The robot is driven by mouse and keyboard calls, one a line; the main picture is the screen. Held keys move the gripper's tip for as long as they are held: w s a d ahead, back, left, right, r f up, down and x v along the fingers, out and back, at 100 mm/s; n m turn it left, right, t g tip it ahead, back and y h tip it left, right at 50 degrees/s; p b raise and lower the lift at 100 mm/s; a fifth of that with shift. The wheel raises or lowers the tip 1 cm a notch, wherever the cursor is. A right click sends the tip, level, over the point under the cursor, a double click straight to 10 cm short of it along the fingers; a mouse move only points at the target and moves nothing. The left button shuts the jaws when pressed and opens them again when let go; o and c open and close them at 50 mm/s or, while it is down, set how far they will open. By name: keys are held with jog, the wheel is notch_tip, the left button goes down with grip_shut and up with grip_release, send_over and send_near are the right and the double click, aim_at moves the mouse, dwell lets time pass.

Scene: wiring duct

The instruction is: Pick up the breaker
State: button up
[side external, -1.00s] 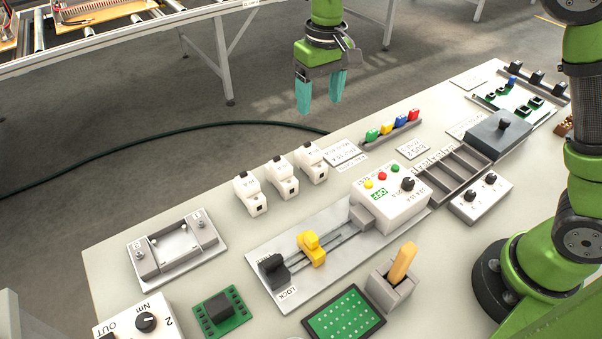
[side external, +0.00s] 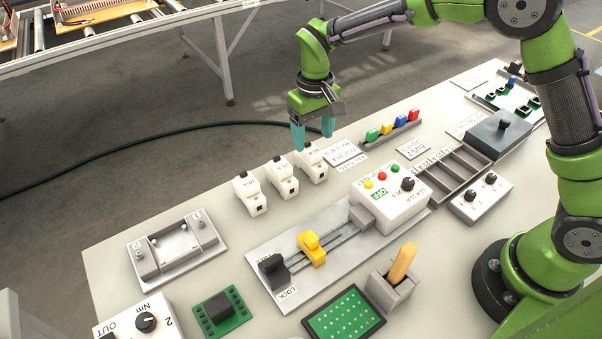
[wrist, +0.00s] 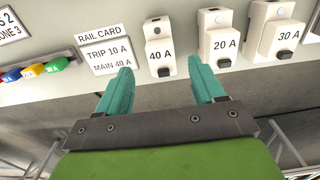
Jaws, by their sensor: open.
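Three white breakers stand in a row near the table's far edge. The 40 A breaker (side external: 312,164) is the right one in the side view and the left one in the wrist view (wrist: 158,45). The 20 A breaker (side external: 283,180) is in the middle, also in the wrist view (wrist: 216,38). The 30 A breaker (side external: 250,194) is at the other end, also in the wrist view (wrist: 272,32). My gripper (side external: 313,141) is open and empty, close to the 40 A breaker, partly covering it. In the wrist view, my fingertips (wrist: 159,70) flank the 40 A breaker's lower end.
A rail card (wrist: 104,48) reading "TRIP 10 A, MAIN 40 A" lies beside the 40 A breaker. A strip of coloured blocks (side external: 392,128) lies further right. A metal plate with a yellow slider (side external: 311,247) and a white control box (side external: 390,205) are nearer the camera.

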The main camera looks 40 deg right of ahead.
aim_at(311, 149)
notch_tip(311, 149, down, 5)
jog(key=shift+w+a+f, duration=0.1)
jog(key=shift+w, duration=0.05)
jog(key=shift+c, duration=0.5)
jog(key=c, duration=1)
